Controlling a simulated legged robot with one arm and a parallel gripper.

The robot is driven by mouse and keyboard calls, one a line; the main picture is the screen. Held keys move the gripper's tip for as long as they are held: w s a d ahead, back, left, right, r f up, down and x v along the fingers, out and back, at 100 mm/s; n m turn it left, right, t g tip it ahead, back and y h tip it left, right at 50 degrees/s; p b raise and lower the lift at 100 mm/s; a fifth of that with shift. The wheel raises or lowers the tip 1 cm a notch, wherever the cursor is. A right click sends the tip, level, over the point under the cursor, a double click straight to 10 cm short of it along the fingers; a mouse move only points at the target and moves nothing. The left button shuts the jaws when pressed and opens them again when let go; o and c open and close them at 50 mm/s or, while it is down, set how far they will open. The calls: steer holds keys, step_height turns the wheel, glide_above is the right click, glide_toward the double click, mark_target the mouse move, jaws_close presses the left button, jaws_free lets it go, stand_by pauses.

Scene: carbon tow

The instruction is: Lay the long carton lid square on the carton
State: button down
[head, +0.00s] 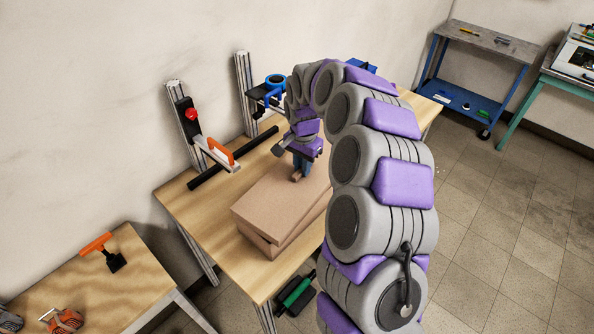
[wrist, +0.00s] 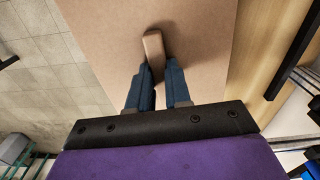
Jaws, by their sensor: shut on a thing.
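The long carton lid (head: 268,203) is a flat brown panel over the brown carton (head: 262,244) on the wooden table (head: 192,215). The lid lies askew to the carton, and part of the carton's side shows below it. I cannot tell whether they touch all along. My gripper (head: 299,170) is shut on the small tan grip block on top of the lid. In the wrist view, the blue fingers (wrist: 158,90) close around the block (wrist: 153,46), and the lid (wrist: 105,30) fills the middle. My arm hides the right end of lid and carton in the head view.
A black bar (head: 232,158) lies behind the carton, near an orange-handled clamp (head: 221,151) and a post with a red button (head: 191,114). A lower bench (head: 115,285) stands at left. A blue cart (head: 465,95) is far right. The table's front left is bare.

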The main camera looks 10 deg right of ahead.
mark_target(301, 177)
steer(key=shift+w+d+f+m, duration=0.15)
steer(key=shift+w+m, duration=0.15)
steer(key=shift+m, duration=0.3)
steer(key=shift+a, duration=0.35)
steer(key=shift+d+f, duration=0.15)
steer(key=shift+f, duration=0.6)
steer(key=shift+d+f, duration=0.15)
steer(key=shift+f, duration=0.55)
steer(key=shift+a+f+b, duration=0.25)
steer(key=shift+f+b, duration=0.05)
steer(key=shift+f, duration=0.55)
steer(key=shift+d+f, duration=0.1)
steer(key=shift+f, duration=0.4)
steer(key=c, duration=1)
jaws_free()
